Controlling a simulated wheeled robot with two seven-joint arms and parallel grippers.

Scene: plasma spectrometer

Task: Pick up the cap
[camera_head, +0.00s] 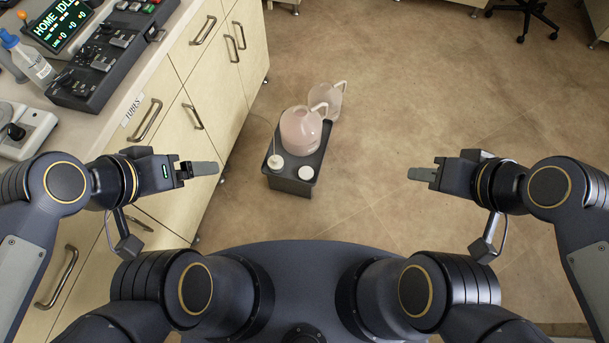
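A round white cap (305,173) lies flat on the front right of a dark low stand (291,186) on the floor. A second white cap-like piece (275,161), with a thin tube rising from it, is at the front left of the stand. A pinkish translucent jug (300,131) stands behind them. My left gripper (205,169) is in the air to the left of the stand, and my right gripper (421,174) is in the air to its right. Both are apart from the cap, with nothing seen in them. Their fingers overlap from this angle, so their opening is unclear.
A cabinet with drawers (208,75) and a bench holding a control panel (110,60) and a bottle (30,62) line the left. The floor (440,90) to the right is clear.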

